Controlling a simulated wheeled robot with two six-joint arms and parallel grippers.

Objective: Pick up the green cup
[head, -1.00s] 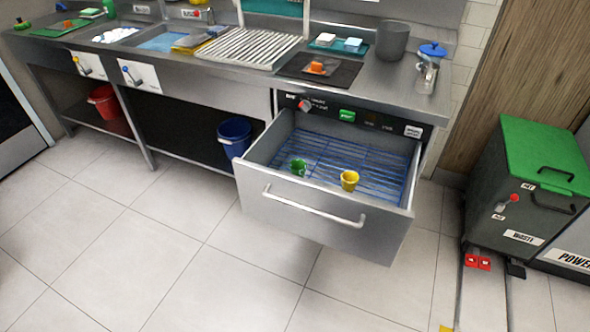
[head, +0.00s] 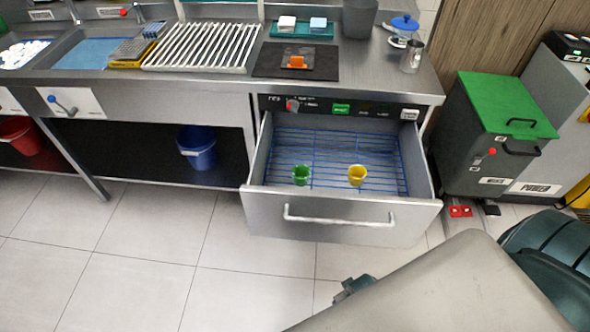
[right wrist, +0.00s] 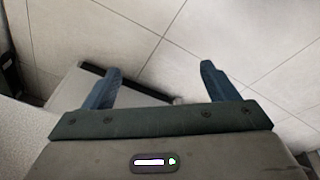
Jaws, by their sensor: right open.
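The green cup (head: 301,175) stands in the left front part of the open drawer (head: 262,212), on the blue wire rack (head: 320,145). A yellow cup (head: 357,175) stands to its right in the same drawer, apart from it. My right arm comes in from the lower right in the head view. Its gripper tip (head: 354,288) shows small, below the drawer's front and away from both cups. In the right wrist view my right gripper (right wrist: 160,82) is open and empty, with floor tiles beyond its fingers. My left gripper is out of view.
The drawer's handle (head: 340,219) faces me. The counter above holds an orange object on a black mat (head: 268,60) and a metal jug (head: 412,57). A green-lidded bin (head: 507,105) stands right of the drawer. A blue bucket (head: 197,148) stands left.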

